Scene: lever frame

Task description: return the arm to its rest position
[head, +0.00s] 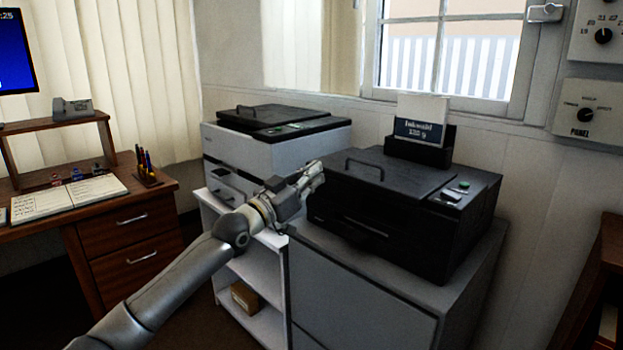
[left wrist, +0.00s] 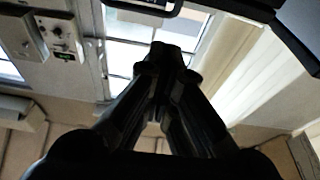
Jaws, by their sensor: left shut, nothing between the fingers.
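My left arm (head: 180,285) reaches in from the lower left in the head view. My left gripper (head: 316,172) is at the left front edge of the black printer (head: 370,205), in front of it from this view. I cannot tell whether it touches the printer. The left wrist view shows the gripper's two dark fingers (left wrist: 160,62) closed together, with nothing visible between them. Behind them are the window and the curtain. My right gripper is not in view.
A grey and black printer (head: 265,155) stands on a white shelf unit at the left. The black printer stands on a grey cabinet (head: 360,290). A wooden desk (head: 125,215) is at far left. Wall panels (head: 586,115) hang at the upper right. A brown wooden edge (head: 600,270) is at far right.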

